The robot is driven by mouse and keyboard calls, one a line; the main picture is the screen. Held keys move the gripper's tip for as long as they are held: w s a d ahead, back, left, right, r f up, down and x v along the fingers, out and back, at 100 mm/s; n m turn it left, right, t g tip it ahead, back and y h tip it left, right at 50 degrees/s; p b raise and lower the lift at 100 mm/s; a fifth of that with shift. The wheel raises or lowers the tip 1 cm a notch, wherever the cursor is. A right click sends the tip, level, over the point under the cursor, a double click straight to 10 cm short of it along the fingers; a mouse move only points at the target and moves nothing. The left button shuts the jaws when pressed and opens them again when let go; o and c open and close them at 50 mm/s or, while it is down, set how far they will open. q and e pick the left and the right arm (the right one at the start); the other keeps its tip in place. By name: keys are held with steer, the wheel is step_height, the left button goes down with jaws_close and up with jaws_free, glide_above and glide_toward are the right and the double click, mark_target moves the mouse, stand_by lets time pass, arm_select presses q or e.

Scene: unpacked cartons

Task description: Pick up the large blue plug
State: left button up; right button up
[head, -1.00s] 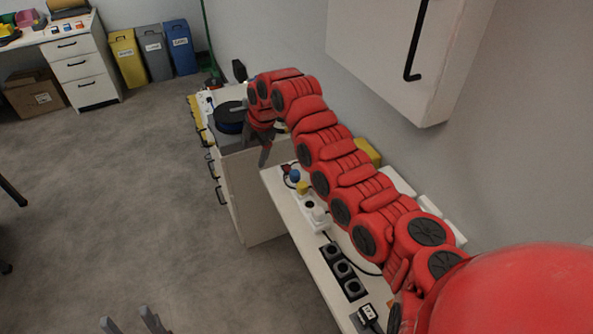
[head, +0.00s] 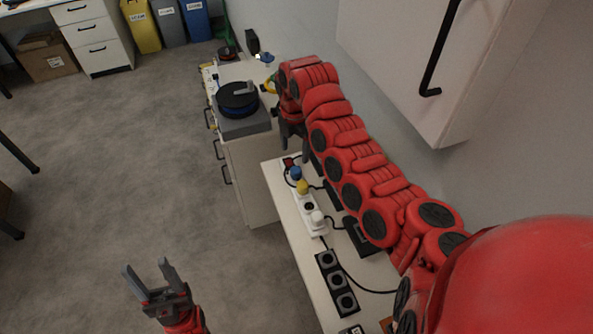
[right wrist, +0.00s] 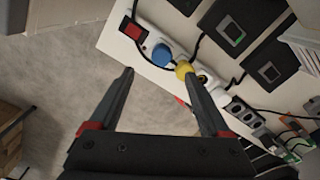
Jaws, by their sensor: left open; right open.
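The blue plug (head: 296,172) sits in the far end of a white power strip (head: 309,204) on the narrow white bench. A yellow plug (head: 303,187) stands beside it, then a white plug (head: 317,217). My right gripper (head: 293,138) is open and empty, beyond the plugs in the head view. In the right wrist view, the blue plug (right wrist: 162,54) shows just past and between the fingertips (right wrist: 158,73), apart from them. The yellow plug (right wrist: 183,69) is close to the right fingertip in that picture. My left gripper (head: 145,265) is open and empty over the floor.
A red switch (right wrist: 134,31) lies by the strip's end. Black sockets (head: 337,282), dark boxes (right wrist: 233,30) and loose cables share the bench. A cabinet with a black reel (head: 238,99) stands beyond. A wall cupboard (head: 400,60) hangs at right.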

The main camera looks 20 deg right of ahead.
steer(key=p, duration=0.1)
glide_above(296, 169)
steer(key=f, duration=0.4)
steer(key=shift+a, duration=0.2)
step_height(296, 169, down, 5)
steer(key=p, duration=0.2)
steer(key=shift+s+d+p, duration=0.1)
steer(key=shift+d+p, duration=0.05)
steer(key=shift+p, duration=0.15)
steer(key=shift+f, duration=0.15)
jaws_close()
